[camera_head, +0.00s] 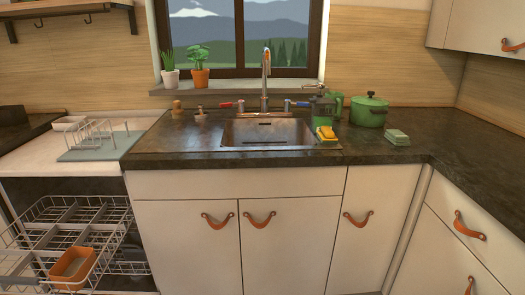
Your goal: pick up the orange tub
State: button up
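The dishwasher is open below the white counter end, left of the cabinets (185,235). A drying rack (95,140) stands on that counter. A sink (268,131), yellow sponge (325,133) and green pot (369,110) are on the dark worktop.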

aim_at(74, 267)
jog(key=i+j+u, duration=0.15)
jog(key=u, duration=0.25)
jog(key=i+j+u, duration=0.15)
jog(key=u, duration=0.2)
jog(key=i+j+u, duration=0.15)
jog(key=u, duration=0.25)
jog(key=i+u, duration=0.2)
jog(key=u, duration=0.15)
